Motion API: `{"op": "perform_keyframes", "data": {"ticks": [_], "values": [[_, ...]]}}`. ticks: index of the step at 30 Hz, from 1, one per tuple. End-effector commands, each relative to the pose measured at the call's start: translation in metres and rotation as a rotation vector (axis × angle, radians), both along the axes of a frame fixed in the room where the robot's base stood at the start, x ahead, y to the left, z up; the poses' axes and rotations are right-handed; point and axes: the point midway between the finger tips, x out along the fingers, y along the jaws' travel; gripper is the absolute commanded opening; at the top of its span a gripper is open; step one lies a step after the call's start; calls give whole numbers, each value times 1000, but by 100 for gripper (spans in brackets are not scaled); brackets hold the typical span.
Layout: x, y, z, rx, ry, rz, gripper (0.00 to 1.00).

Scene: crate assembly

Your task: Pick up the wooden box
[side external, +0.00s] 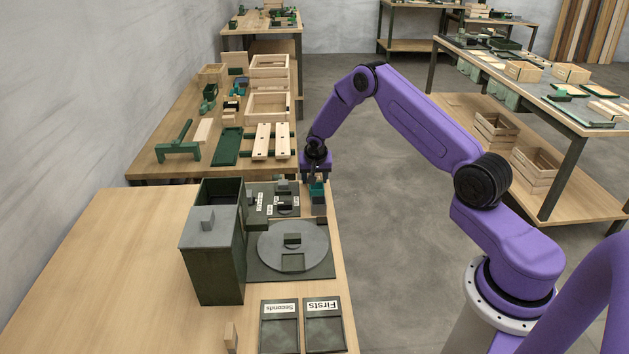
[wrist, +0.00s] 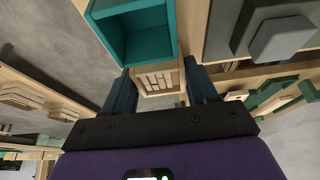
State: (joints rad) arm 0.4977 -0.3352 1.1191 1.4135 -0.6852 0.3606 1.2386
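My gripper (side external: 316,176) hangs at the far right edge of the near table, fingers down. Wooden boxes stand on the table behind: one open box (side external: 268,106) and another farther back (side external: 269,66).
A tall dark green bin (side external: 218,262) and a round grey plate (side external: 310,254) stand on the near table (side external: 110,270). Trays labelled Firsts (side external: 323,329) and Seconds (side external: 279,332) lie at the front. A small wooden block (side external: 231,337) stands left of them. The table's left side is clear.

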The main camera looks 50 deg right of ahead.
Motion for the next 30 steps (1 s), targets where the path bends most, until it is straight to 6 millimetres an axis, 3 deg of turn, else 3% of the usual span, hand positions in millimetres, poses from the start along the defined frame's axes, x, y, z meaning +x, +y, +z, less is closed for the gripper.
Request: {"op": "perform_keyframes", "data": {"ticks": [16,21,30], "values": [[1,0,10,-1,-2,0,25],[1,0,33,0,-4,-2,25],[-33,10,73,0,-2,2,25]]}}
